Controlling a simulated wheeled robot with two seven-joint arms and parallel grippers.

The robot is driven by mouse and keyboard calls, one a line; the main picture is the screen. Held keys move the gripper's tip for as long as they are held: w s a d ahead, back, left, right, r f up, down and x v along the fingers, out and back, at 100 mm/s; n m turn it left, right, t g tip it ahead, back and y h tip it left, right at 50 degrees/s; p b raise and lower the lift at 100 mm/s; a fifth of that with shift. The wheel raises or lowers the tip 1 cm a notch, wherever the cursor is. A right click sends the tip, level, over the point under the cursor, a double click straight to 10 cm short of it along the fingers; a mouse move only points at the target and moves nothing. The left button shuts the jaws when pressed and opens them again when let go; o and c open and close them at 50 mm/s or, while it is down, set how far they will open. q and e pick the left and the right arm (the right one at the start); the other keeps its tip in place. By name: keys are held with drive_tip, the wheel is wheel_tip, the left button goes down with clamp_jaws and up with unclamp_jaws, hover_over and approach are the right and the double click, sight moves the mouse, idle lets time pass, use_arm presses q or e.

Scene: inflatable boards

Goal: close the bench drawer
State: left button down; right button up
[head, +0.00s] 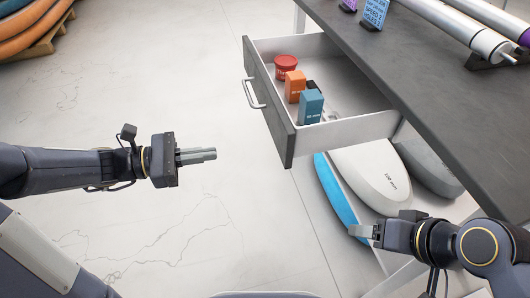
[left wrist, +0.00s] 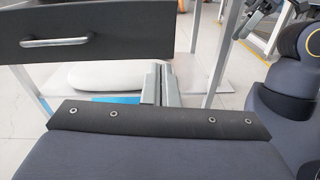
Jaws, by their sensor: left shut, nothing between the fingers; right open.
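The bench drawer (head: 278,110) is pulled out from under the dark bench top (head: 420,90). Its dark front carries a silver handle (head: 254,93), which also shows in the left wrist view (left wrist: 55,42). Inside are a red tub (head: 286,66), an orange box (head: 294,86), a teal box (head: 311,106) and a dark item partly hidden behind them. My left gripper (head: 214,154) is shut and empty, left of the drawer front and apart from it. My right gripper (head: 352,230) is at the lower right, below the bench top, apart from the drawer, with its fingers seen edge-on.
White, grey and blue boards (head: 370,175) lie beneath the bench and drawer. Silver rolls (head: 465,30) and small signs (head: 375,12) sit on the bench top. The floor left of the drawer is clear.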

sight(279, 137)
use_arm(q)
drive_tip(key=shift+n+t, duration=0.3)
drive_tip(key=shift+n, duration=0.4)
drive_tip(key=b+x, duration=0.1)
drive_tip(key=x, duration=0.3)
drive_tip(key=w+b+x, duration=0.1)
drive_tip(key=b+x, duration=0.1)
drive_tip(key=x, duration=0.3)
drive_tip(key=b+x, duration=0.1)
drive_tip(key=x, duration=0.3)
drive_tip(key=shift+w+d+f, duration=0.15)
drive_tip(key=shift+w+f, duration=0.25)
drive_tip(key=shift+d+r, duration=0.1)
drive_tip(key=shift+d, duration=0.1)
use_arm(e)
wheel_tip(279, 137, down, 5)
drive_tip(key=shift+r, duration=0.1)
